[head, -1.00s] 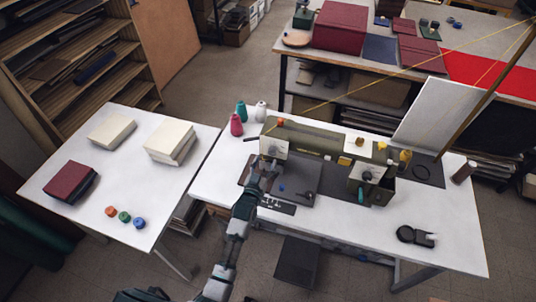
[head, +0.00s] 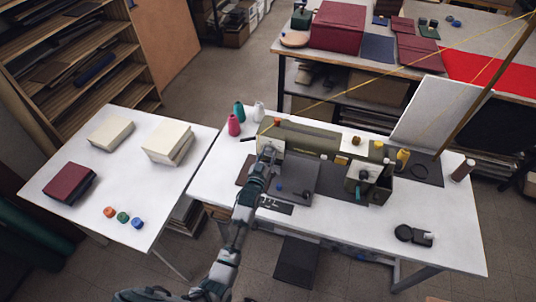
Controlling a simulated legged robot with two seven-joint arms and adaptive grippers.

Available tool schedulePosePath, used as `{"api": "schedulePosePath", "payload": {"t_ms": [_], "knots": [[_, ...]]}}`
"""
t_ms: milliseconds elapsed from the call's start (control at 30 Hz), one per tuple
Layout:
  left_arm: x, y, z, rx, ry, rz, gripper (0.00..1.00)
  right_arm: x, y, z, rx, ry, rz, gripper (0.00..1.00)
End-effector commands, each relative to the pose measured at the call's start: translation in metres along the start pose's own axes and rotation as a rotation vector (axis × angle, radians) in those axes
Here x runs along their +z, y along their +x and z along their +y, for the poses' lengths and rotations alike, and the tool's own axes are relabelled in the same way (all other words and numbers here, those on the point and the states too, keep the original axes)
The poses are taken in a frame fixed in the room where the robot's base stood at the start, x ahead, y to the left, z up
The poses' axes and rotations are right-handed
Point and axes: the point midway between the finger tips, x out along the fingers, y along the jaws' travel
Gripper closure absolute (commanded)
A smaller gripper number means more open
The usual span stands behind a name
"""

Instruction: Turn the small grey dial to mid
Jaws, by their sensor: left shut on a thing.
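The olive-green sewing machine (head: 305,137) stands on the white table in the head view. My left gripper (head: 268,153) reaches up to the pale plate (head: 276,145) at the machine's left end. It is shut at the front of this plate, where it hides what it holds. The small grey dial cannot be made out apart from the fingers; the grip is at the spot that fits it. Its pointer and marks are too small to read. My right gripper is out of view.
Thread cones in red (head: 234,126), teal (head: 239,111) and white (head: 259,111) stand left of the machine. A black round item (head: 404,233) lies at the table's right. The front of the white table (head: 330,230) is mostly clear. A yellow thread runs overhead.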

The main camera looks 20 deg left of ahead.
Motion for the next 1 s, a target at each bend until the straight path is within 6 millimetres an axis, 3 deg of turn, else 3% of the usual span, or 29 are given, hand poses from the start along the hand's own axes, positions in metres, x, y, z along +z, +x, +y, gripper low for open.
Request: {"api": "schedulePosePath", "payload": {"t_ms": [200,400,433,500,533,867,1000], "knots": [[-0.005,0.001,0.001,0.004,-0.089,0.005,1.00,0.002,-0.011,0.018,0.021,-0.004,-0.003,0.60],[-0.004,0.001,0.001,0.004,-0.091,0.008,1.00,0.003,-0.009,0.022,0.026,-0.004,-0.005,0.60],[-0.004,0.001,0.001,0.004,-0.091,0.008,0.60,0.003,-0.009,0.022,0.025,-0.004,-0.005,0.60],[-0.004,0.001,0.001,0.003,-0.090,0.007,0.43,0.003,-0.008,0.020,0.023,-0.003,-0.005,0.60],[-0.003,0.001,0.001,0.003,-0.090,0.007,0.40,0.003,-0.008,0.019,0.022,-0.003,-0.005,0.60],[-0.002,-0.002,0.001,0.004,-0.090,0.004,0.40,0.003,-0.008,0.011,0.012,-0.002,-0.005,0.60],[-0.001,-0.020,0.001,0.004,-0.090,0.003,0.40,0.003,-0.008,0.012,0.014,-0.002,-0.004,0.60]]}}
